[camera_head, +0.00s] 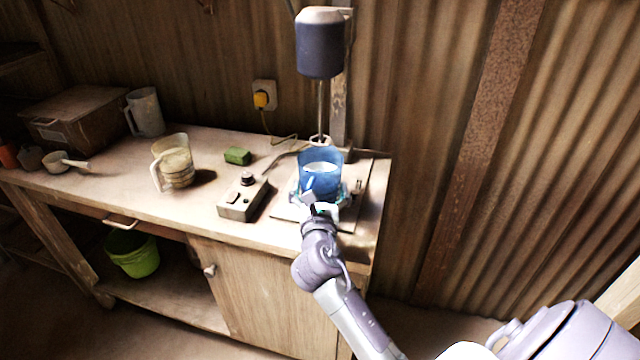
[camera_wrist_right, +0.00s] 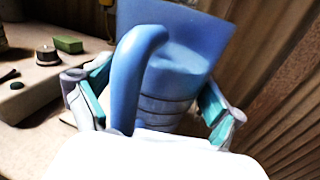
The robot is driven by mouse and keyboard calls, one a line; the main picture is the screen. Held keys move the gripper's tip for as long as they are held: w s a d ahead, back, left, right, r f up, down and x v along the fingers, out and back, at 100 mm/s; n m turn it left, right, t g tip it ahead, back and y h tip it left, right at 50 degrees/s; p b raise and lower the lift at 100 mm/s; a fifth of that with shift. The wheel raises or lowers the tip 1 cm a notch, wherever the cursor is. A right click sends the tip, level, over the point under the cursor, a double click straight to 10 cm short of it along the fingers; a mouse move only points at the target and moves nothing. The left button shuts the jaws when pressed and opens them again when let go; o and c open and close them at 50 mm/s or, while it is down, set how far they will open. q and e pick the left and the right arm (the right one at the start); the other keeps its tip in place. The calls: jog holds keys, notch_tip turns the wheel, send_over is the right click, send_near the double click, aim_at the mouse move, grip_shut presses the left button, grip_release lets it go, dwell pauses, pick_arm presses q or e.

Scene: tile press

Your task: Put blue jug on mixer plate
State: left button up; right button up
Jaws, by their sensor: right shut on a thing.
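The blue jug (camera_head: 320,172) is upright at the mixer, with pale contents showing inside it. My right gripper (camera_head: 322,197) is shut on the jug, its fingers on either side of the lower body. The right wrist view shows the jug (camera_wrist_right: 178,75) close up, its handle toward the camera, between the teal fingers of the gripper (camera_wrist_right: 152,103). My left gripper is not in view.
A control box (camera_head: 243,199) with a knob stands left of the plate, with a green block (camera_head: 237,156) behind it. A clear jug (camera_head: 173,163), a grey jug (camera_head: 146,112) and a wooden box (camera_head: 80,115) are farther left. A corrugated wall closes the back.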

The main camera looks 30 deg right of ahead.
aim_at(320, 170)
jog(key=x, duration=0.5)
jog(key=shift+r, duration=0.1)
jog(key=shift+w+d, duration=0.25)
jog(key=shift+w, duration=0.1)
notch_tip(320, 170, down, 4)
jog(key=shift+r+b, duration=0.15)
jog(key=shift+b, duration=0.4)
jog(key=shift+r, duration=0.1)
jog(key=shift+s, duration=0.1)
jog(key=o, duration=1.4)
jog(key=shift+f, duration=0.25)
jog(key=shift+a, duration=0.1)
